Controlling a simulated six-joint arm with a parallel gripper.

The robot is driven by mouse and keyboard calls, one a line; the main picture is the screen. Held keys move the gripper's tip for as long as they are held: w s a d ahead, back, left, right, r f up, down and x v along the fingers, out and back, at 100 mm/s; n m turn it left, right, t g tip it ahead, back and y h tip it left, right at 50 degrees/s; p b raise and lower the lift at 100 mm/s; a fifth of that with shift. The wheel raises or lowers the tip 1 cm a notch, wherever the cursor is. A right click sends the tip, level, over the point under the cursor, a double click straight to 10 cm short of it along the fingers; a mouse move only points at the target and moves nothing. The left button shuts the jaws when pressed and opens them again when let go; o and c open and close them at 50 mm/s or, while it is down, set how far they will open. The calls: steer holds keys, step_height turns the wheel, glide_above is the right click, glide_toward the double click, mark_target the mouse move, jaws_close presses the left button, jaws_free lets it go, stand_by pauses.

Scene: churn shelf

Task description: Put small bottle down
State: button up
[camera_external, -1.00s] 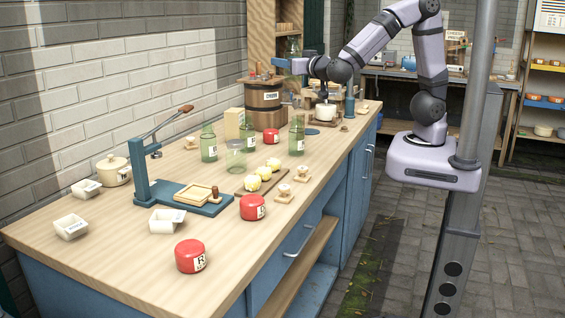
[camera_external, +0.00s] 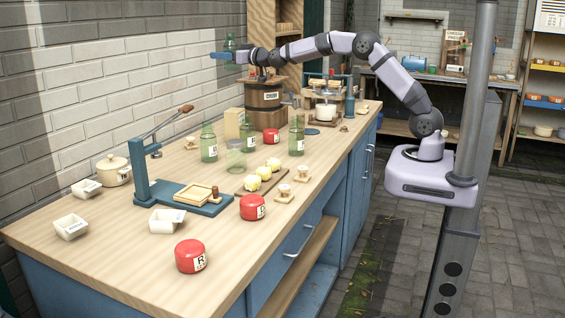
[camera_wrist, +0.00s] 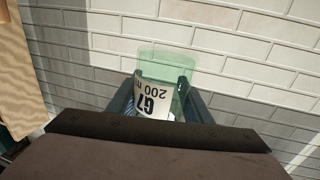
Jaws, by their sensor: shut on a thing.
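My gripper (camera_external: 222,56) is raised high above the back of the wooden counter (camera_external: 130,220), near the brick wall. It is shut on a small green glass bottle (camera_external: 229,43). In the wrist view the bottle (camera_wrist: 163,68) sits between the two fingers, with a white label reading "G7 200 m" upside down. The lower part of the bottle is hidden by my gripper's body. The bottle is clear of the counter and touches nothing else that I can see.
Below my gripper stand a wooden churn (camera_external: 263,96) and several green glass jars, one at the middle (camera_external: 296,138). Red tins (camera_external: 253,207), a blue press (camera_external: 205,205) and white dishes (camera_external: 71,227) stand nearer the front. A wooden shelf (camera_external: 262,30) rises behind.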

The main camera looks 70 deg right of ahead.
step_height(320, 180, down, 16)
steer(key=w+d+p, duration=0.1)
steer(key=d+p, duration=0.1)
steer(key=shift+d+r, duration=0.15)
steer(key=shift+d, duration=0.25)
stand_by(0.6)
steer(key=o, duration=1.2)
steer(key=shift+c, duration=0.2)
